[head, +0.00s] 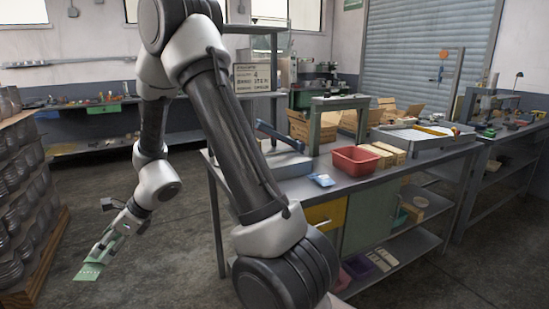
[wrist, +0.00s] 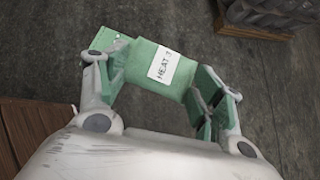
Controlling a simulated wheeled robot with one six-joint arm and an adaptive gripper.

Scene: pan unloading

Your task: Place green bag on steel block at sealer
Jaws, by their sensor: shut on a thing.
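The green bag (head: 88,271) hangs in my gripper (head: 107,246) at the lower left of the head view, above the bare floor. In the wrist view the green bag (wrist: 147,68) carries a white label reading "HEAT" and sits between the green-padded fingers of my gripper (wrist: 160,88), which is shut on it. The sealer seems to be the blue-handled device (head: 283,136) with a grey base (head: 290,165) at the left end of the workbench. My gripper is well left of it and lower than the bench top. I cannot make out the steel block for certain.
The workbench (head: 330,192) holds a red bin (head: 355,159), a blue packet (head: 321,180), a green-grey frame (head: 338,104) and a grey tray (head: 422,137). Stacked pans (head: 20,190) on a wooden pallet stand at far left. Open floor lies between pans and bench.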

